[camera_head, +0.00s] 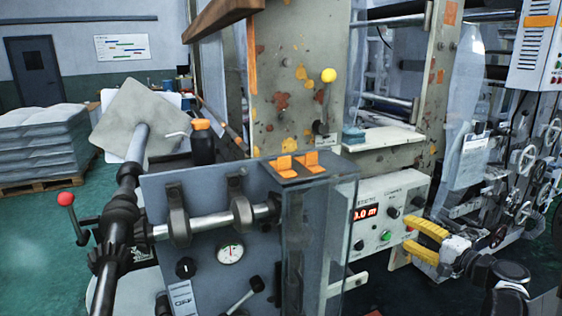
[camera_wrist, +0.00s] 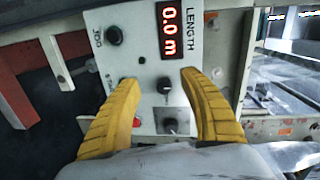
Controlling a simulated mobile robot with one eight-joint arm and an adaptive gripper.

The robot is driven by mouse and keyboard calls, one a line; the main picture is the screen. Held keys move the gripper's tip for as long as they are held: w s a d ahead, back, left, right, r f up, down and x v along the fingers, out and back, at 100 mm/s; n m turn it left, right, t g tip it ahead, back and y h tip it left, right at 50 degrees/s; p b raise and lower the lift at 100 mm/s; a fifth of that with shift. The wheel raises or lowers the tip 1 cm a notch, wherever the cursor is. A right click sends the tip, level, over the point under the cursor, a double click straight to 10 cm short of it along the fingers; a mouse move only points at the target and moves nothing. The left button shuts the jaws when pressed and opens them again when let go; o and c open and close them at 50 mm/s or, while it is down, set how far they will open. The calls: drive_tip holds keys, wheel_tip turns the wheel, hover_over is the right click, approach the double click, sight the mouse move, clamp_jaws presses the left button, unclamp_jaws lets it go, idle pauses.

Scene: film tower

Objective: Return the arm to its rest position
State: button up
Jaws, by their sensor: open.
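My gripper (camera_head: 428,242) has yellow fingers and is open and empty at the lower right of the head view. It stands just right of the control box (camera_head: 392,212), which has a red "0.0 m" display, dark knobs and a green button. In the wrist view my gripper (camera_wrist: 160,100) has its two yellow fingers spread apart in front of the control box (camera_wrist: 148,55). A dark knob shows between the fingertips. I cannot tell whether the fingers touch the panel. Part of my dark arm shows behind the gripper at the lower right.
A grey machine housing (camera_head: 255,250) with a shaft and gauge (camera_head: 230,253) stands left of the control box. A machine with handwheels (camera_head: 525,160) is at the right. A red-knobbed lever (camera_head: 66,199) is at the left. Stacked sacks (camera_head: 40,140) lie on a pallet behind, with green floor around.

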drive_tip(key=s+a+r+n+g+h, duration=0.1)
drive_tip(key=s+a+n+g, duration=0.2)
drive_tip(key=s+a, duration=0.45)
drive_tip(key=s+a+r+n+g+h, duration=0.1)
drive_tip(key=s+a+n+g, duration=0.25)
drive_tip(key=a, duration=0.75)
drive_tip(key=s+a+f+n+h, duration=0.1)
drive_tip(key=s+n+h, duration=0.1)
drive_tip(key=s, duration=0.6)
drive_tip(key=s+a+f+n+g+h, duration=0.1)
drive_tip(key=s+n, duration=0.3)
drive_tip(key=s, duration=0.5)
drive_tip(key=shift+f+h, duration=0.35)
drive_tip(key=shift+h, duration=0.35)
drive_tip(key=shift+o, duration=0.3)
drive_tip(key=shift+g, duration=0.25)
